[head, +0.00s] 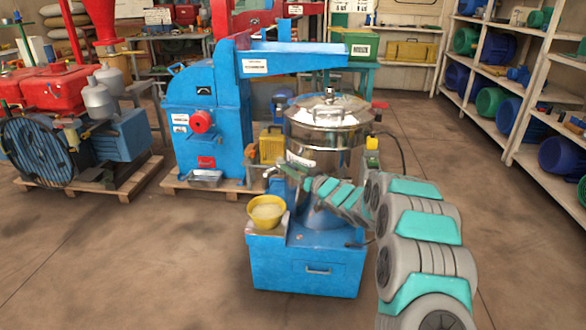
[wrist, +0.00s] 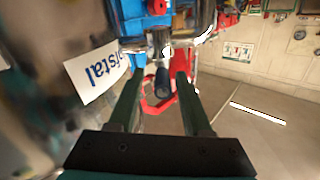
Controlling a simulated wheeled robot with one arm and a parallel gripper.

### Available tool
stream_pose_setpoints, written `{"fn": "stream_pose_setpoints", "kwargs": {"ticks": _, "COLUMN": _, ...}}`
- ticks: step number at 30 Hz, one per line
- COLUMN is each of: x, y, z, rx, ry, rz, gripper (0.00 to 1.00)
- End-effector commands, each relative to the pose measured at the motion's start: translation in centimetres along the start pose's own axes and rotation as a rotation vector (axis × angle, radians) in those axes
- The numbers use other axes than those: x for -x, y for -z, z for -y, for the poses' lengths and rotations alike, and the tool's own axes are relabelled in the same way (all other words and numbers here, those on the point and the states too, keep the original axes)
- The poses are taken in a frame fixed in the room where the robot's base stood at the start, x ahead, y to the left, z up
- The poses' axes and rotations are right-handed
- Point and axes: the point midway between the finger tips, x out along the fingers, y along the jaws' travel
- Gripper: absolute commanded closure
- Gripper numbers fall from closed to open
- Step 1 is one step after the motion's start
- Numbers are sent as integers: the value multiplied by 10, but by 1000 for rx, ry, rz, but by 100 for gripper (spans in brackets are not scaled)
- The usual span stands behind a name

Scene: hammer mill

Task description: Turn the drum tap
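The shiny steel drum (head: 325,140) stands upright on a blue base, its lid on. Its metal tap (head: 270,172) sticks out low on the left side, above a yellow bowl (head: 267,211). In the wrist view the tap's dark handle (wrist: 162,82) hangs below a metal spout body, between the two green fingers of my gripper (wrist: 158,90). The fingers are apart, with a gap visible on each side of the handle. In the head view my gripper (head: 308,184) is in front of the drum, partly hiding its lower wall.
The blue base (head: 306,265) carries the drum and bowl. A blue mill (head: 208,115) stands behind it on a pallet. Red and blue machinery (head: 60,130) is at the left, shelves (head: 530,90) at the right. The floor (head: 150,270) in front is clear.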

Motion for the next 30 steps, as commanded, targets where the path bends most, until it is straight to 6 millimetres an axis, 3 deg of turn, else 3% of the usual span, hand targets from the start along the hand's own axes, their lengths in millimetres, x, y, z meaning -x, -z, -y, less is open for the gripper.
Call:
{"fn": "stream_pose_setpoints", "kwargs": {"ticks": 11, "x": 5, "y": 0, "z": 0, "rx": 0, "ry": 0, "rz": 0, "gripper": 47}}
{"fn": "stream_pose_setpoints", "kwargs": {"ticks": 24, "x": 66, "y": -1, "z": -1, "rx": -2, "ry": -2, "rz": 0, "gripper": 47}}
{"fn": "stream_pose_setpoints", "kwargs": {"ticks": 30, "x": 78, "y": 1, "z": 0, "rx": 2, "ry": -1, "rz": -1, "gripper": 47}}
